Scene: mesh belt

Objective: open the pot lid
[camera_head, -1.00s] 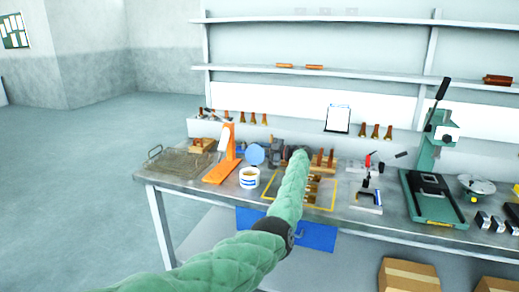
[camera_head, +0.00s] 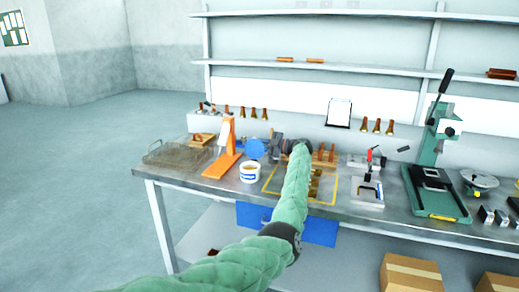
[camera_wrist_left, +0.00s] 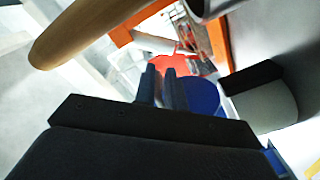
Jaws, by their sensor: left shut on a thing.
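The pot (camera_head: 250,174) is a small white tub with a blue label, upright on the bench in the head view. Its top is open and shows a tan inside. The lid, a round blue disc (camera_head: 255,149), is tilted up on edge above and behind the pot's rim; a small gap shows between them. My left gripper (camera_head: 271,147) is just right of the disc and is shut on it. The lid also shows in the left wrist view (camera_wrist_left: 203,95), beside the close-set fingers (camera_wrist_left: 163,85). The exact grip is partly hidden. My right gripper is out of view.
An orange stand (camera_head: 224,163) is close left of the pot, with a wire tray (camera_head: 166,154) beyond it. A yellow-outlined area (camera_head: 323,203) with brass pieces lies to the right, partly behind my arm. A green press (camera_head: 433,170) stands farther right.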

